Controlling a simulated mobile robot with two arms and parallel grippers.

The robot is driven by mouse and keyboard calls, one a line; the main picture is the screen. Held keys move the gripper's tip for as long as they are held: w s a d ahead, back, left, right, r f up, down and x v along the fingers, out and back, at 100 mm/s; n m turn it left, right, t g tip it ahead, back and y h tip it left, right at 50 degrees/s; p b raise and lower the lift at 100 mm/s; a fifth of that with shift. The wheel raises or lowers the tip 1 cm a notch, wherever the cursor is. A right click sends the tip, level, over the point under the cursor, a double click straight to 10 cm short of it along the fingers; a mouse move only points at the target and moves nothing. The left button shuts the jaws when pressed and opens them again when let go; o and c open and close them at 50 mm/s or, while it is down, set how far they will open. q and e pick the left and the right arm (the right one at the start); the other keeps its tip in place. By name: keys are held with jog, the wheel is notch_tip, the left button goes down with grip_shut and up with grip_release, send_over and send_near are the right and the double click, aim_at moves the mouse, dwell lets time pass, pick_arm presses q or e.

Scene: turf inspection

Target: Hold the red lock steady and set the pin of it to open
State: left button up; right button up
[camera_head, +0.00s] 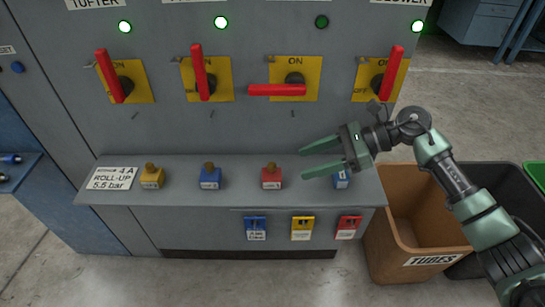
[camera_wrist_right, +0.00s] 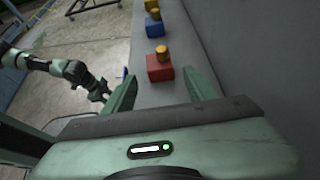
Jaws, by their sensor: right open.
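A red lock (camera_head: 272,183), a block with a brass-coloured knob (camera_head: 270,167) on top, stands upright on the grey shelf (camera_head: 215,202). It also shows in the right wrist view (camera_wrist_right: 160,68), ahead between my fingers. My right gripper (camera_head: 304,162) is open and empty, its fingertips just right of the red lock and apart from it.
A yellow block (camera_head: 152,180) and a blue block (camera_head: 210,180) stand left of the red lock. Another blue block (camera_head: 341,180) is partly hidden by my right gripper. Red-handled switches (camera_head: 277,90) line the panel above. A brown bin (camera_head: 400,225) stands right.

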aim_at(277, 173)
jog(key=shift+w+d, duration=0.15)
jog(key=x, duration=0.3)
jog(key=shift+s+a, duration=0.2)
jog(key=shift+s, duration=0.05)
jog(key=x, duration=0.2)
jog(key=shift+a+f, duration=0.2)
jog(key=shift+a, duration=0.05)
jog(key=b+x, duration=0.1)
jog(key=x, duration=0.2)
jog(key=shift+f+b, duration=0.1)
jog(key=shift+b, duration=0.25)
pick_arm(q)
jog(key=w+v, duration=0.1)
jog(key=v, duration=0.5)
jog(key=shift+w+d+r, duration=0.15)
jog(key=shift+w+r, duration=0.25)
jog(key=shift+w, duration=0.2)
pick_arm(e)
jog(key=shift+a+f, duration=0.15)
jog(key=shift+a, duration=0.2)
